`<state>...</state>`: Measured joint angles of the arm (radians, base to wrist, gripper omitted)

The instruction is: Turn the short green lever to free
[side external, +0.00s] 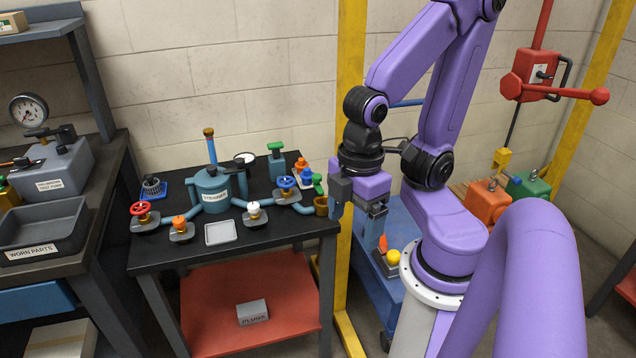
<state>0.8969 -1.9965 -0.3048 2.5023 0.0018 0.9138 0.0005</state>
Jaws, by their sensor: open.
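Two small green handles show on the black bench, and I cannot tell which is the short green lever. One green handle (318,184) stands at the pipe's right end, above a brown cup. The other green handle (276,147) tops a small teal block behind the blue valve. Neither handle's marking is readable. My gripper (371,243) points down to the right of the bench, over the blue cart. It is open, seen nearly edge-on, holds nothing visible and is apart from both handles.
A teal strainer pot (211,190) with red, orange, white and blue valve knobs fills the bench. A yellow post (350,110) rises behind my gripper. An orange motor (487,203) and a green motor (528,187) stand at right, below a red hoist (537,78).

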